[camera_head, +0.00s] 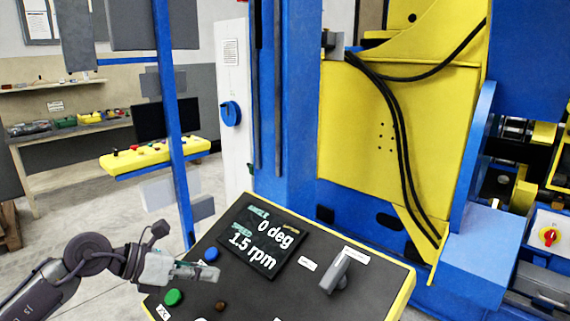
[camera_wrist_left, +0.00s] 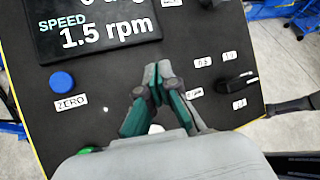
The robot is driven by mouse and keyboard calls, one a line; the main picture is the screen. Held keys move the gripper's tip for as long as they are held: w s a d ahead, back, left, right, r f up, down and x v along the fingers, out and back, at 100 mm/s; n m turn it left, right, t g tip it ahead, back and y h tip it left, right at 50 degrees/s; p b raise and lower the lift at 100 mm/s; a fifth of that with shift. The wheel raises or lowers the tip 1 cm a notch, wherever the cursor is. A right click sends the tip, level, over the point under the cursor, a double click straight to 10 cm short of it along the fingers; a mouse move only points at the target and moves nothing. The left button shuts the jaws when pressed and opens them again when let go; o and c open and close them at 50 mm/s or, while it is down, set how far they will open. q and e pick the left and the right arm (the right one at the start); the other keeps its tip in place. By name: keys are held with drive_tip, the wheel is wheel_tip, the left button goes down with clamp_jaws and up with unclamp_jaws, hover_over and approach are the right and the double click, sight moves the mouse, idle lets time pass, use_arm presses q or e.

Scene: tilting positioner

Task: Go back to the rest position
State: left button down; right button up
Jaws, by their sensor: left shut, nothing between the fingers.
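My left gripper (camera_head: 208,271) is shut and empty. It hovers over the left part of a dark control panel (camera_head: 305,296) with a yellow edge. In the left wrist view the gripper (camera_wrist_left: 153,84) points at the panel, below its display. The display (camera_head: 262,240) reads 0 deg and 1.5 rpm. A blue button (camera_head: 211,254) lies just beyond the gripper, and it also shows in the left wrist view (camera_wrist_left: 62,81) beside a ZERO label. A green button (camera_head: 173,297) is nearer, partly hidden in the wrist view. My right gripper is not in view.
A grey selector knob (camera_head: 336,273) stands up at the panel's right. Behind the panel rises a large blue and yellow machine (camera_head: 368,130) with black cables. A blue post (camera_head: 172,130) stands at the left, near a yellow console (camera_head: 153,155). A workbench (camera_head: 70,130) is farther back.

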use_arm(q)
drive_tip(key=s+d+r+n+t+h, duration=0.2)
drive_tip(key=d+r+n+t+h, duration=0.35)
drive_tip(key=n+t, duration=0.6)
drive_tip(key=s+a+f+n+g+y, duration=0.1)
drive_tip(key=s+a+f+n+y, duration=0.2)
drive_tip(key=a+f+n+y, duration=0.55)
drive_tip(key=s+a+f+n+g+y, duration=0.1)
drive_tip(key=s+a+f+n+y, duration=0.2)
drive_tip(key=f+n+y, duration=1.1)
drive_tip(key=s+d+f+n+g+h, duration=0.1)
drive_tip(key=s+f+n+g+h, duration=0.35)
drive_tip(key=s, duration=0.65)
drive_tip(key=s+d+f+n+g+h, duration=0.1)
drive_tip(key=s+f+n+g+h, duration=0.1)
drive_tip(key=s+f+n+g, duration=0.45)
drive_tip(key=s+f+m+g, duration=0.1)
drive_tip(key=s+f, duration=0.1)
drive_tip(key=f, duration=1)
drive_tip(key=s+f+m+g, duration=0.1)
drive_tip(key=s+f+m, duration=0.15)
drive_tip(key=f, duration=0.85)
drive_tip(key=s+a+f, duration=0.3)
drive_tip(key=s+f, duration=1.4)
drive_tip(key=f, duration=0.1)
drive_tip(key=shift+s+g+y, duration=0.15)
drive_tip(key=shift+g+y, duration=0.2)
